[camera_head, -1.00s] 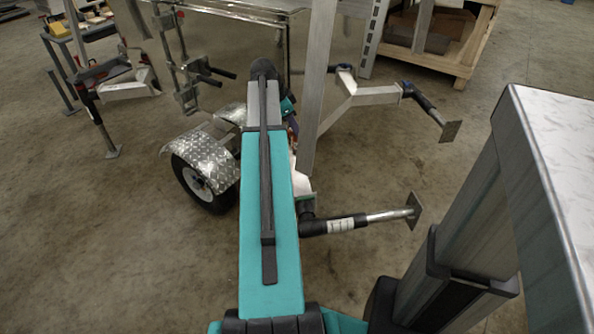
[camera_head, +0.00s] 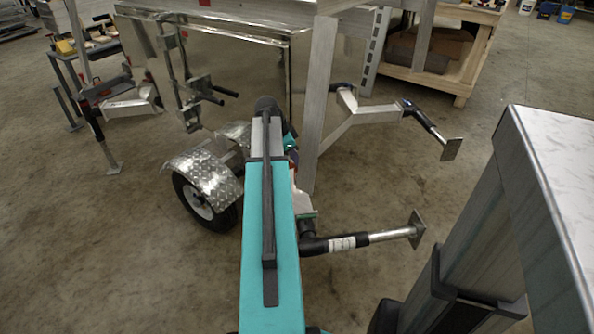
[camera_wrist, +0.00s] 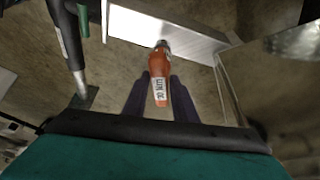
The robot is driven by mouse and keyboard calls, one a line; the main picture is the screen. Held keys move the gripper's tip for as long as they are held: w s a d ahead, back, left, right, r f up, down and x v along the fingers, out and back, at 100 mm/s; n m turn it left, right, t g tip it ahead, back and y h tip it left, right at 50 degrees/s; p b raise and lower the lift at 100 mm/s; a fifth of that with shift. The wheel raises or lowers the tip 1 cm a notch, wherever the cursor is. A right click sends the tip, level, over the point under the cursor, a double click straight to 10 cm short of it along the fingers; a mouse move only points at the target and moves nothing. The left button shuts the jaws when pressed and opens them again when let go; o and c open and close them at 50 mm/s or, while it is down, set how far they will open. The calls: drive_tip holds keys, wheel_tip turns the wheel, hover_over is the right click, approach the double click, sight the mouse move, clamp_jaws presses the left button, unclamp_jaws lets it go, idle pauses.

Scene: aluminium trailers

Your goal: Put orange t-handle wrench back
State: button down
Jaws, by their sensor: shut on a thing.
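In the wrist view, the orange t-handle wrench (camera_wrist: 159,92) lies between the two dark fingers of my gripper (camera_wrist: 160,88). My gripper is shut on it. An orange length with a white lettered label shows, and its dark end points away toward a pale metal beam. I cannot tell whether that end touches the beam. The cross-handle is not clearly visible. In the head view, my teal arm reaches toward the trailer's metal frame, and it hides most of the gripper and the wrench.
An aluminium trailer with a wheel and diamond-plate fender (camera_head: 207,178) stands ahead. A support leg (camera_head: 365,236) sticks out right of my arm, and another (camera_head: 432,130) lies farther back. A wooden crate (camera_head: 440,60) is behind. Concrete floor is open at left and right.

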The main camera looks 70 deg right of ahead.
drive_tip(key=shift+f, duration=0.1)
drive_tip(key=shift+f, duration=1.75)
drive_tip(key=c, duration=1.4)
unclamp_jaws()
drive_tip(key=shift+f+b, duration=0.1)
drive_tip(key=shift+b, duration=0.2)
drive_tip(key=shift+c, duration=0.2)
drive_tip(key=p+v, duration=0.1)
drive_tip(key=v, duration=1.1)
drive_tip(key=shift+p, duration=0.3)
